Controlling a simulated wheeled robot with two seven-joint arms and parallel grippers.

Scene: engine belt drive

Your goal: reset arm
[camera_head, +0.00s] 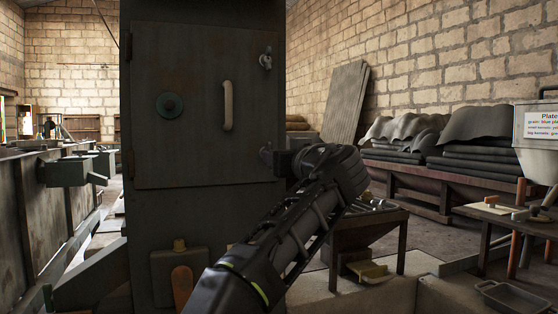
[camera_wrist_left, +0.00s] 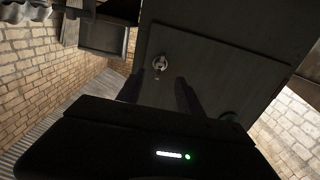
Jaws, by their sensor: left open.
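My left arm rises from the bottom middle of the head view, and its gripper (camera_head: 284,160) is in front of the right edge of a dark metal cabinet (camera_head: 150,240). In the left wrist view my left gripper (camera_wrist_left: 158,92) has its two dark fingers apart with nothing between them. A small metal latch (camera_wrist_left: 160,64) on the cabinet door shows just beyond the fingertips; I cannot tell if they touch it. The door (camera_head: 195,70) is shut, with an upper latch (camera_head: 265,60), a pale upright handle (camera_head: 227,106) and a round green knob (camera_head: 170,105). My right gripper is not in view.
A low metal table (camera_head: 350,239) stands behind my arm. A bench with stacked dark sheets (camera_head: 480,160) lines the brick wall at right. A side table (camera_head: 500,213) and a tray (camera_head: 510,297) are at far right. Machinery with a green block (camera_head: 68,172) stands at left.

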